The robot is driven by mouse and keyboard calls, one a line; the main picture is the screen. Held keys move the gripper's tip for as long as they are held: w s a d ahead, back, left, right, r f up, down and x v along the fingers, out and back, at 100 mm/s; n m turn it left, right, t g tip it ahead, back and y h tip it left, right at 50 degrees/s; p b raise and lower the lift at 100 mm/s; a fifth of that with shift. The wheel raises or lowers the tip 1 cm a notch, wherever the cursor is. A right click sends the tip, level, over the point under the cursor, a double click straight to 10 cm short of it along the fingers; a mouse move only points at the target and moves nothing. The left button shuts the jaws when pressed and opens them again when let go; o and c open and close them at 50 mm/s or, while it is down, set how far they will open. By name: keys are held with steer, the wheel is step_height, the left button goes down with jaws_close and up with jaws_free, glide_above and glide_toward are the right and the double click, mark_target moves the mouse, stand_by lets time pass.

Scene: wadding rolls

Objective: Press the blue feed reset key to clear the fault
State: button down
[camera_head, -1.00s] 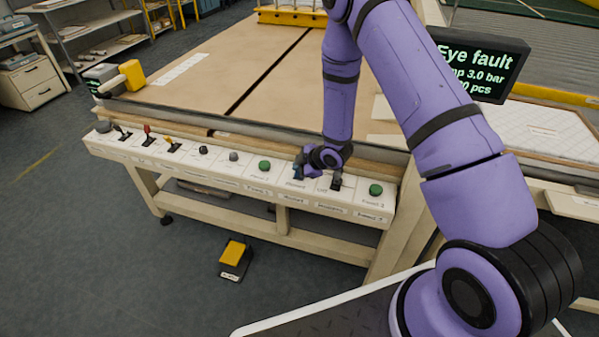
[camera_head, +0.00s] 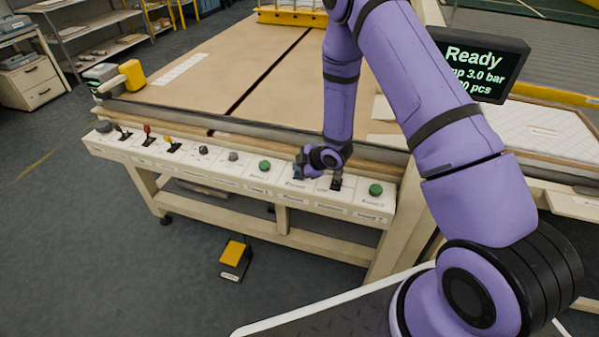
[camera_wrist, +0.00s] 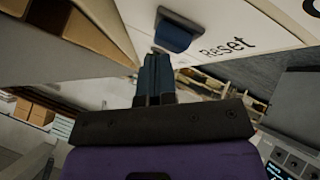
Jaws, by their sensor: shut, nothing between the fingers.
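The blue key (camera_wrist: 174,33) sits on the pale panel beside the printed word "Reset" in the wrist view. My gripper (camera_wrist: 157,58) is shut and empty, its fingertips at the key's lower edge; I cannot tell whether they touch it. In the head view my gripper (camera_head: 299,172) is at the control strip (camera_head: 225,174), between a green button and a black switch, and it hides most of the key. The display (camera_head: 478,65) at the upper right reads "Ready" on its top line.
Green buttons (camera_head: 264,165) and (camera_head: 376,190) stand on either side of my gripper. A black switch (camera_head: 336,184) is close on its right. Several levers and knobs line the strip's left part. A yellow foot pedal (camera_head: 235,254) lies on the floor. The tabletop (camera_head: 205,70) is largely bare.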

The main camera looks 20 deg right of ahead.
steer(key=shift+r, duration=0.7)
steer(key=shift+r, duration=2.5)
steer(key=s+d+r+m+h, duration=0.2)
steer(key=s+d+r+m, duration=0.1)
steer(key=r, duration=0.7)
steer(key=s+d+r+m+h, duration=0.2)
steer(key=s+r+m, duration=0.1)
steer(key=r, duration=0.6)
steer(key=s+d+r+m+h, duration=0.2)
steer(key=s+d+r, duration=0.1)
steer(key=r, duration=0.7)
steer(key=s+r+m+g, duration=0.1)
steer(key=s+r+m, duration=0.3)
steer(key=s, duration=1)
steer(key=s+r+m+g, duration=0.1)
steer(key=s+r+m, duration=0.3)
steer(key=s, duration=1)
step_height(320, 180, up, 3)
steer(key=shift+a+r+y, duration=0.1)
steer(key=shift+a+y, duration=0.2)
steer(key=shift+a, duration=0.1)
